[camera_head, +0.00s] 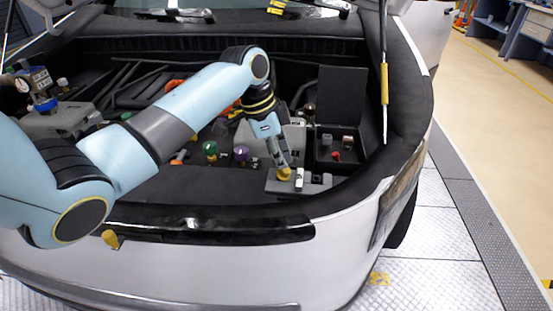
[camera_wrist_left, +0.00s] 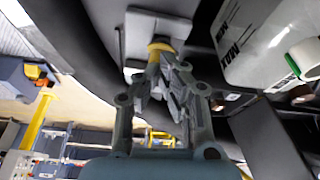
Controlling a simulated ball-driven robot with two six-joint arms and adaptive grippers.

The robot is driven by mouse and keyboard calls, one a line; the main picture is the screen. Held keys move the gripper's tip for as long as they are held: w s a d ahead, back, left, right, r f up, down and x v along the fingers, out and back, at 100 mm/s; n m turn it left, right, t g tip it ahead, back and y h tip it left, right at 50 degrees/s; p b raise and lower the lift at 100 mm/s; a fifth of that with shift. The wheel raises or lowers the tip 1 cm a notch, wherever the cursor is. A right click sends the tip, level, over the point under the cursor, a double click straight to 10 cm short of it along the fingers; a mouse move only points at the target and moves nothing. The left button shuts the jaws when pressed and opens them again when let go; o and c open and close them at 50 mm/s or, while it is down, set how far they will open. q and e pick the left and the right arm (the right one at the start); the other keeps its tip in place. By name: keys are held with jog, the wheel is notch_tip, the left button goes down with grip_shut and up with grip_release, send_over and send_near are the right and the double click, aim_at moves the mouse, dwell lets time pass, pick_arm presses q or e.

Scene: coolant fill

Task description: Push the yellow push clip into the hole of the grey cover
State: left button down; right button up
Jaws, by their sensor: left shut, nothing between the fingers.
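The yellow push clip (camera_head: 284,174) shows at the grey cover (camera_head: 316,186) near the front right of the engine bay. In the left wrist view the clip (camera_wrist_left: 159,48) sits against the pale grey cover (camera_wrist_left: 135,40), right at the fingertips. I cannot tell how deep it sits in the hole. My left gripper (camera_head: 283,162) is shut with nothing between its fingers, its tips just above the clip and touching or almost touching it. The left gripper also shows in the left wrist view (camera_wrist_left: 165,75). My right gripper is not in view.
A small white part (camera_head: 299,178) stands on the cover beside the clip. A black box with an open lid (camera_head: 342,95) stands at the right. The yellow-sleeved strut (camera_head: 384,85) rises farther right.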

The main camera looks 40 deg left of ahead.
pick_arm(q)
jog(key=shift+s+f, duration=0.1)
jog(key=shift+f, duration=0.75)
dwell(0.5)
notch_tip(320, 180, up, 3)
jog(key=p, duration=0.4)
jog(key=shift+r, duration=0.2)
jog(key=shift+a+r, duration=0.1)
jog(key=shift+r, duration=0.35)
jog(key=v, duration=1)
jog(key=shift+r, duration=0.3)
jog(key=shift+s+a, duration=0.1)
